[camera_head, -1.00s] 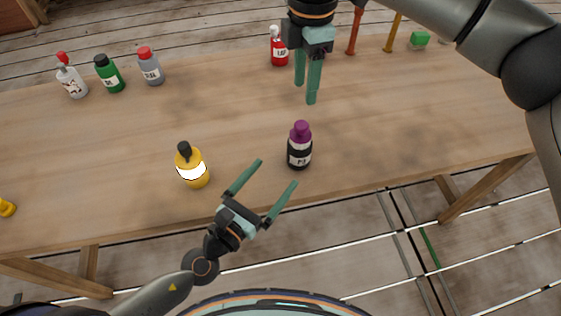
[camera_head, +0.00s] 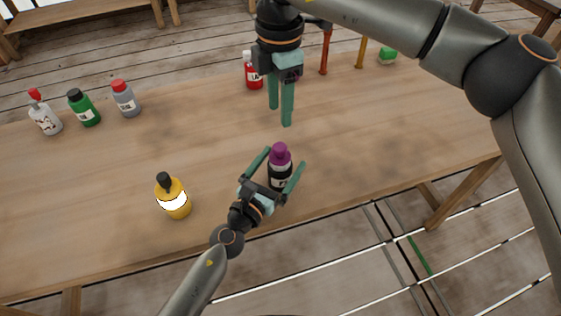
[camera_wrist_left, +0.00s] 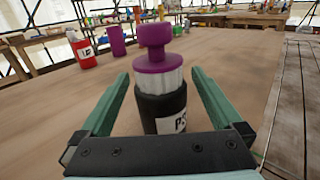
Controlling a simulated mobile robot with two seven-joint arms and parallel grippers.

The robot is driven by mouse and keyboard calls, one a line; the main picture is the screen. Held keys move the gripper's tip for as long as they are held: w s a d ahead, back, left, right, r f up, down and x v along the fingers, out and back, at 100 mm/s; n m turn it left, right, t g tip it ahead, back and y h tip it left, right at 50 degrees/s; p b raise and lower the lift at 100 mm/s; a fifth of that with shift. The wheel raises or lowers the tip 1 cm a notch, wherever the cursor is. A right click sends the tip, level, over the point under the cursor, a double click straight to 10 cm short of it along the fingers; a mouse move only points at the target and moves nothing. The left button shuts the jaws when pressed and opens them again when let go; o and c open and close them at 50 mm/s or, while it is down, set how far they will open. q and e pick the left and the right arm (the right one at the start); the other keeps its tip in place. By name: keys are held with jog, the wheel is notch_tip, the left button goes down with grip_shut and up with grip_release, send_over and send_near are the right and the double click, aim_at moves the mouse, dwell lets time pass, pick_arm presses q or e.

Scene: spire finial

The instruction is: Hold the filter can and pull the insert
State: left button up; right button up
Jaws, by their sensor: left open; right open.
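The filter can is a black cylinder (camera_head: 280,178) with a white label, standing upright on the table. Its insert has a purple knob (camera_head: 280,154) on top. In the left wrist view the can (camera_wrist_left: 163,110) stands between the fingers, with the purple knob (camera_wrist_left: 155,40) and a white ribbed part below it. My left gripper (camera_head: 281,170) is open, a finger on each side of the can; gaps show at both sides in the wrist view. My right gripper (camera_head: 280,116) is open and empty, above the table behind the can.
A yellow bottle (camera_head: 174,200) stands left of my left gripper. A white (camera_head: 45,119), a green (camera_head: 84,109) and a grey bottle (camera_head: 126,100) stand at the back left. A red can (camera_head: 253,72) is behind my right gripper. The table's front edge is close to the filter can.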

pick_arm(q)
jog(key=shift+c, duration=0.2)
jog(key=c, duration=1.4)
dwell(0.3)
